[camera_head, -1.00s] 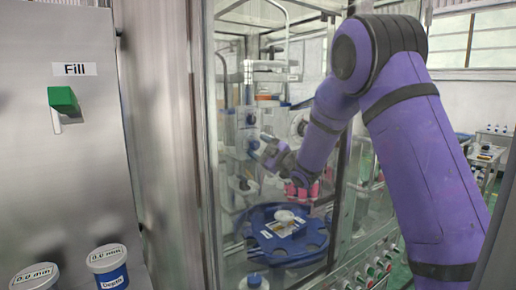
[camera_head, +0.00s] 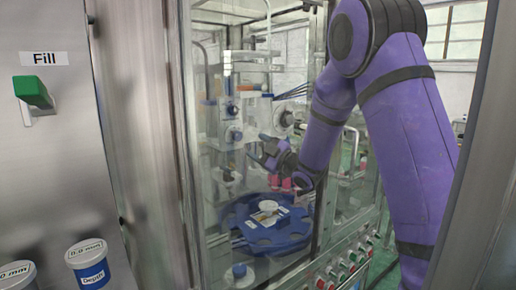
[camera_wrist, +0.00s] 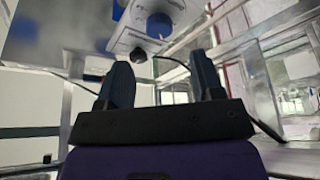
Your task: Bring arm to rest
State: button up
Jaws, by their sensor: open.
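My purple arm reaches in from the right of the head view, with my gripper (camera_head: 262,151) inside the glass-walled machine cabinet. The gripper is above the blue round turntable (camera_head: 240,243), clear of it. In the wrist view my gripper (camera_wrist: 162,85) shows two dark blue fingers spread apart with nothing between them. A white round piece (camera_head: 268,206) sits at the turntable's middle. Red-pink pieces (camera_head: 303,180) show just below and right of my wrist, partly hidden by it.
A metal panel on the left has a green Fill handle (camera_head: 34,92) and a Depth dial (camera_head: 88,265). Vertical tubing and fittings (camera_head: 233,133) stand behind my gripper. A button panel (camera_head: 345,262) is at the lower right. The cabinet frame (camera_head: 185,150) stands left of the arm.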

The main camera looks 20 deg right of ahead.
jog(key=shift+r, duration=0.1)
jog(key=s+d+r+m+g+h, duration=0.2)
jog(key=s+d+r+m+h, duration=0.15)
jog(key=s+m+h, duration=0.3)
jog(key=s+d+r+m+g+h, duration=0.1)
jog(key=s+d+r+m+h, duration=0.1)
jog(key=s+r+m+h, duration=0.4)
jog(key=s+a+f+m+g, duration=0.1)
jog(key=s+f+g, duration=0.1)
jog(key=s, duration=0.8)
jog(key=s+a+f+m+g, duration=0.1)
jog(key=s+g, duration=0.3)
jog(key=s, duration=0.6)
jog(key=s+a+f+m+g, duration=0.1)
jog(key=s+f+m+g, duration=0.1)
jog(key=s, duration=0.8)
notch_tip(320, 180, down, 2)
jog(key=shift+f+g+y, duration=0.1)
jog(key=shift+g+y, duration=0.25)
jog(key=shift+g, duration=0.35)
